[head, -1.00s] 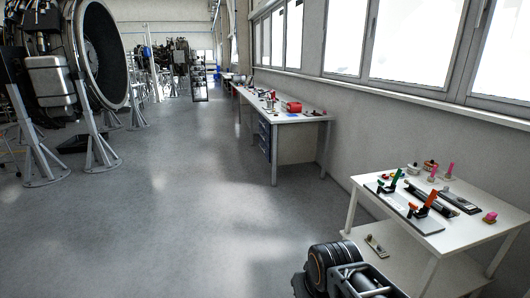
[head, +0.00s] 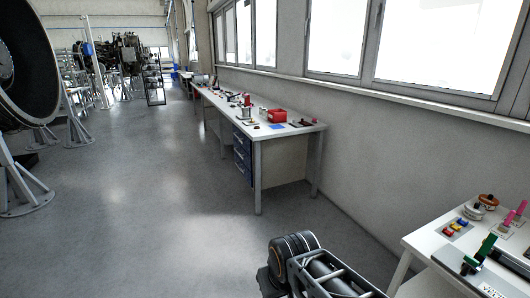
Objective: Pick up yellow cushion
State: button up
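I cannot make out a yellow cushion for certain. A small yellow item (head: 457,224) sits among red and blue ones on a little grey plate at the left of the near white table (head: 420,240); it is too small to tell what it is. Part of my own arm shows at the bottom centre. My gripper is not in view, so what it holds is hidden.
The near table also bears a green-handled item (head: 480,253), orange-topped round pieces (head: 488,202) and pink pegs (head: 518,210). Open floor (head: 150,215) lies left.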

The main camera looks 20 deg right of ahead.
aim_at(452, 225)
jog(key=z, duration=0.4)
jog(key=i, duration=1.05)
jog(key=z, duration=1.7)
jog(key=i, duration=0.85)
jog(key=z, duration=0.75)
